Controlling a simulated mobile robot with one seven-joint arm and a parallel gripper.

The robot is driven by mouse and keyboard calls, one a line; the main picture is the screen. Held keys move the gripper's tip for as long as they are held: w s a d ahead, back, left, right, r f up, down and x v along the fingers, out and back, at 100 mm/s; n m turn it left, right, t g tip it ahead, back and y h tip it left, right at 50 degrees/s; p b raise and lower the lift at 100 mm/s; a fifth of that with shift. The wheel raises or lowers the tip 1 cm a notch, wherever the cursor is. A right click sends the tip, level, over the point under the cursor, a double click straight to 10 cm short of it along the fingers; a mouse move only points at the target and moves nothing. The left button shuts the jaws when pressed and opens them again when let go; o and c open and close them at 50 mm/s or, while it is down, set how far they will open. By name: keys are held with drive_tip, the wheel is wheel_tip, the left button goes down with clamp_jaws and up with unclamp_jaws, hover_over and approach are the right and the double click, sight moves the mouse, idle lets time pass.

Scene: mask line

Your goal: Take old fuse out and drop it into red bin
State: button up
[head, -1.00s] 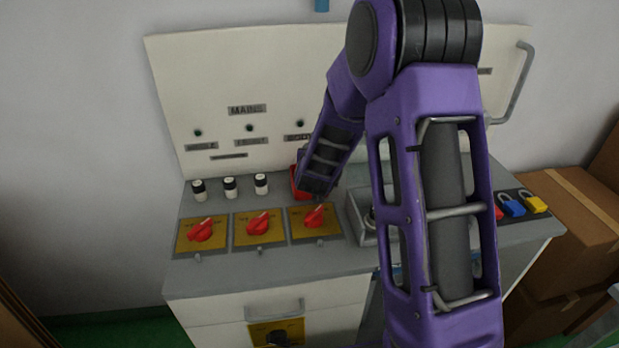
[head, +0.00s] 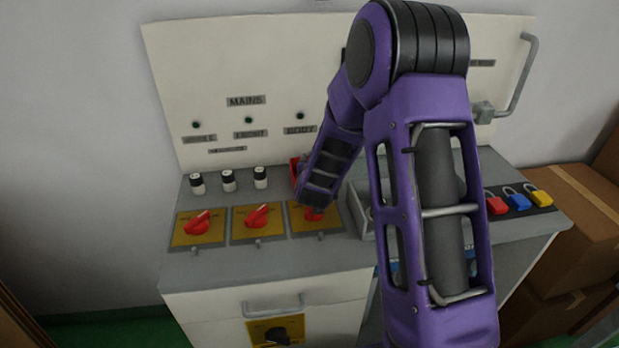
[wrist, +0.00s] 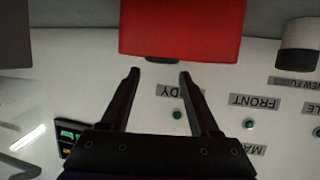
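My gripper (wrist: 160,74) is open in the wrist view, with its two dark fingers apart and nothing seen between them. The red bin (wrist: 182,28) fills the top middle of that view, just beyond the fingertips. In the head view a small part of the red bin (head: 295,170) shows at the left of my forearm, on the grey console top. My arm hides the gripper's fingers there. Three black-and-white fuses (head: 228,181) stand in a row left of the bin. One fuse (wrist: 298,46) shows by a "new fuses" label in the wrist view. I cannot make out an old fuse.
Red rotary switches (head: 257,217) sit on yellow plates along the console front. A white back panel (head: 215,75) with labels rises behind. Several padlocks (head: 517,200) lie at the right, partly behind my arm. Cardboard boxes (head: 575,215) stand right of the console.

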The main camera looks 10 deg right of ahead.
drive_tip(key=shift+o, duration=1)
drive_tip(key=shift+s, duration=0.1)
drive_tip(key=b+v, duration=0.5)
drive_tip(key=v, duration=1.2)
drive_tip(key=shift+s+a+r, duration=0.1)
